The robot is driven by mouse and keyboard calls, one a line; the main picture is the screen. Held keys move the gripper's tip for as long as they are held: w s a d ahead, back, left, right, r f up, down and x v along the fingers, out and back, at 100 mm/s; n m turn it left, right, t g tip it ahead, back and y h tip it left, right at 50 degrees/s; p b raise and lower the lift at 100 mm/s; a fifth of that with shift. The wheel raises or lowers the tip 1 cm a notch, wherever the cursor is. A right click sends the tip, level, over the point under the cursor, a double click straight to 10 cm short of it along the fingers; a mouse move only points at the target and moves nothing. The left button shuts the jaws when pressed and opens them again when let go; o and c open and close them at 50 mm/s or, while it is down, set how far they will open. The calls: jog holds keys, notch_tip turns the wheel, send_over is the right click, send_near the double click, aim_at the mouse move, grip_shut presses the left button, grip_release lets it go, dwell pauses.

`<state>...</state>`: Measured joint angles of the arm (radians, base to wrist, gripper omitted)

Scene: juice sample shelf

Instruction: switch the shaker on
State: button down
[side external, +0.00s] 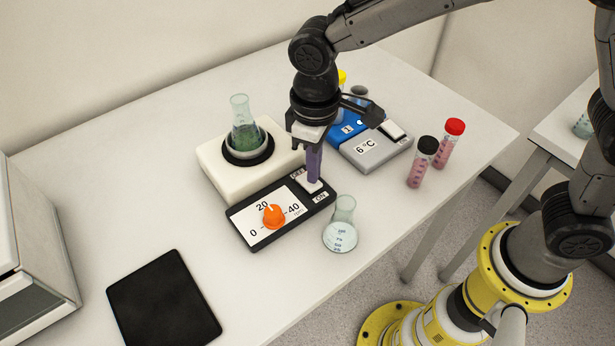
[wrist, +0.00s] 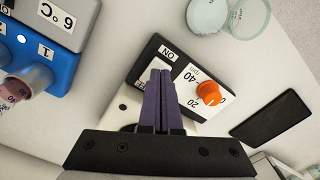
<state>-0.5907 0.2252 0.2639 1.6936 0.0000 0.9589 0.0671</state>
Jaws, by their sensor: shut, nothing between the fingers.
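The shaker (side external: 215,168) is a white block with a black-edged control panel (side external: 246,236) at its front. A flask of green stuff (side external: 245,138) sits in its round black holder. The panel has an orange dial (side external: 274,217) marked 0, 20 and 40 rpm; it also shows in the wrist view (wrist: 209,93). At the panel's right end is a white rocker switch (side external: 312,187) between OFF and ON labels. My gripper (side external: 314,178) points down, its purple fingers shut and empty, tips at the switch. In the wrist view the fingers (wrist: 160,75) partly cover the switch. I cannot tell contact or which way it is tilted.
An empty-looking flask (side external: 341,228) stands close to the panel's right front. A blue and grey device (side external: 372,148) reading 6 °C is behind my gripper. Two capped tubes (side external: 423,163) (side external: 449,144) stand near the right edge. A black pad (side external: 164,300) lies front left.

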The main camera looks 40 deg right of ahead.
jog(key=shift+f, duration=0.95)
dwell(0.6)
jog(key=shift+r, duration=3.55)
jog(key=s+d+r+m+t, duration=0.35)
jog(key=d+r, duration=0.75)
jog(key=d, duration=0.4)
jog(key=s+d+f+m+t, duration=0.1)
jog(key=s+d+f, duration=0.2)
jog(key=s, duration=0.4)
jog(key=s+d+f+m+t, duration=0.1)
jog(key=s+d+f, duration=0.1)
jog(key=s+d, duration=0.2)
jog(key=shift+s+d+f, duration=0.35)
jog(key=shift+s+f, duration=0.05)
jog(key=shift+s, duration=1.2)
